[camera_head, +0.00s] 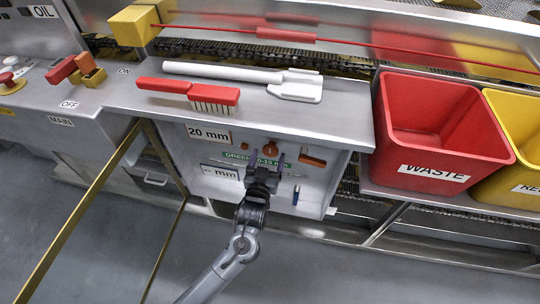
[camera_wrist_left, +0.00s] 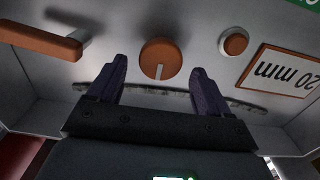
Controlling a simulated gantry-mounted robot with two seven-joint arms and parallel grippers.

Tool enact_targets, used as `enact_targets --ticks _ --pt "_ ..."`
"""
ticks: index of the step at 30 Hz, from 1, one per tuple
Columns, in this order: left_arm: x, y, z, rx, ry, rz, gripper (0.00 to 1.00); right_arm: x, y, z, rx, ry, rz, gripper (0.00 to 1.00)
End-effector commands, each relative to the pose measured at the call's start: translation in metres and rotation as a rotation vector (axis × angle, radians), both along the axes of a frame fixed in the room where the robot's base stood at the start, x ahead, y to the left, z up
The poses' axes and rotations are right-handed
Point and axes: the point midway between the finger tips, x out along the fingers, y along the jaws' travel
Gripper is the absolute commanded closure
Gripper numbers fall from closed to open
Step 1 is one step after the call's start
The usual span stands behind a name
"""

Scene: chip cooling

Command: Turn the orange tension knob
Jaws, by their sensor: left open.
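The round orange tension knob (camera_wrist_left: 160,58) with a pale pointer line is on the pale panel in the left wrist view. It also shows in the head view (camera_head: 270,149), just beyond my left gripper. My left gripper (camera_head: 267,160) is open, its two dark fingers pointing at the panel. In the wrist view its fingertips (camera_wrist_left: 158,74) lie to either side of the knob with gaps on both sides. I cannot tell how far the tips are from the panel. My right gripper is not in view.
An orange handle (camera_wrist_left: 42,40) and a small orange button (camera_wrist_left: 234,42) flank the knob. A "20 mm" sign (camera_head: 208,132) is on the panel. A red-handled brush (camera_head: 190,92) and a white scraper (camera_head: 240,76) lie on the ledge above. A red waste bin (camera_head: 440,125) stands right.

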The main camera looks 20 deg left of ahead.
Motion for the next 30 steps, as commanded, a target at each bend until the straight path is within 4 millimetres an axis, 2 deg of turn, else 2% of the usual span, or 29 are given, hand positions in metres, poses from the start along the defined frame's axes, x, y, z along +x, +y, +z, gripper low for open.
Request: enact_targets --ticks 3,7,18,20,29,30 --pt "0.014 0.002 -0.002 0.000 0.000 -0.001 0.21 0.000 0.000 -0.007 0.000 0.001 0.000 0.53" --pt "0.022 0.003 -0.001 -0.001 0.000 -0.001 0.21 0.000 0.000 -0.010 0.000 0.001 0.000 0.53" --pt "0.026 0.004 0.000 -0.001 0.001 -0.001 0.21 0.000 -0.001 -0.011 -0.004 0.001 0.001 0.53" --pt "0.026 0.004 0.000 -0.001 0.001 -0.001 0.29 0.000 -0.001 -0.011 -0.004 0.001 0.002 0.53" --pt "0.026 0.004 0.000 0.000 0.001 -0.001 0.75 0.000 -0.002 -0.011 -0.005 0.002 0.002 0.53" --pt "0.026 0.004 0.000 0.000 0.001 -0.001 0.75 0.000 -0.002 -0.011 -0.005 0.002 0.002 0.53"
